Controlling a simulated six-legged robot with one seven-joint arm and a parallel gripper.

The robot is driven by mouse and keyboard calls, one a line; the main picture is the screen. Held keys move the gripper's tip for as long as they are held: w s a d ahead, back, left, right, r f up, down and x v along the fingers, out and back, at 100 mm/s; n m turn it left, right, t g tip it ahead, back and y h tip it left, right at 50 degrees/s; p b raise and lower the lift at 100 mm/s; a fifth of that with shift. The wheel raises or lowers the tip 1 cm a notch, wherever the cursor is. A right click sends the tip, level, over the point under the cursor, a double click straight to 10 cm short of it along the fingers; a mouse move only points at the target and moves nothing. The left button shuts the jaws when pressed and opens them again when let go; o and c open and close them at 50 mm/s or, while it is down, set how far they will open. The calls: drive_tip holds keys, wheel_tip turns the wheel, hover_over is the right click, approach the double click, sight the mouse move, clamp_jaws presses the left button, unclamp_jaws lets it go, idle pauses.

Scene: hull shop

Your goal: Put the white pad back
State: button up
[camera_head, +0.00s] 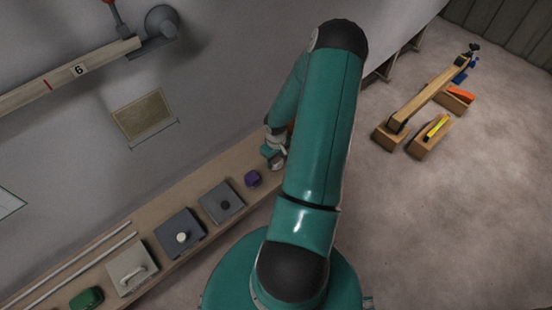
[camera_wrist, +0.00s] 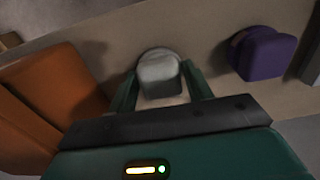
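The white pad (camera_wrist: 159,76) is a small rounded block low over the wooden shelf in the wrist view. My gripper (camera_wrist: 160,78) has one green finger on each side of it. The fingertips are close against the pad's sides; I cannot tell if they press on it or if it rests on the shelf. In the head view my gripper (camera_head: 275,154) is at the far part of the shelf (camera_head: 225,165), partly behind my arm, and I cannot make out the pad there.
A purple block (camera_wrist: 264,54) stands to the pad's right, and an orange block (camera_wrist: 50,95) to its left. Along the shelf lie a plate with a dark knob (camera_head: 223,202), one with a white knob (camera_head: 181,237), a plate with a handle (camera_head: 131,270) and a green block (camera_head: 86,299).

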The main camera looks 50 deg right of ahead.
drive_tip(key=o, duration=0.4)
drive_tip(key=shift+o, duration=0.2)
wheel_tip(320, 180, up, 12)
wheel_tip(320, 180, up, 12)
drive_tip(key=n+h, duration=0.1)
drive_tip(key=h, duration=0.1)
hover_over(276, 159)
drive_tip(key=w+a, duration=0.4)
drive_tip(key=a, duration=0.3)
drive_tip(key=w+a+r+h, duration=0.1)
drive_tip(key=w+a+r, duration=0.1)
drive_tip(key=a+r, duration=0.65)
drive_tip(key=s+a+r+t+y, duration=0.1)
drive_tip(key=s+a+r+t, duration=0.1)
drive_tip(key=s+a+r, duration=0.2)
drive_tip(key=s+a+r+n+t+y, duration=0.1)
drive_tip(key=s+a+r+t+y, duration=0.1)
drive_tip(key=a+r, duration=0.8)
drive_tip(key=s+a+t, duration=0.1)
drive_tip(key=s+a, duration=0.1)
drive_tip(key=a, duration=0.4)
drive_tip(key=shift+s+a+n+t, duration=0.2)
drive_tip(key=shift+s+n+t, duration=0.1)
drive_tip(key=shift+s, duration=0.05)
drive_tip(key=shift+r, duration=0.1)
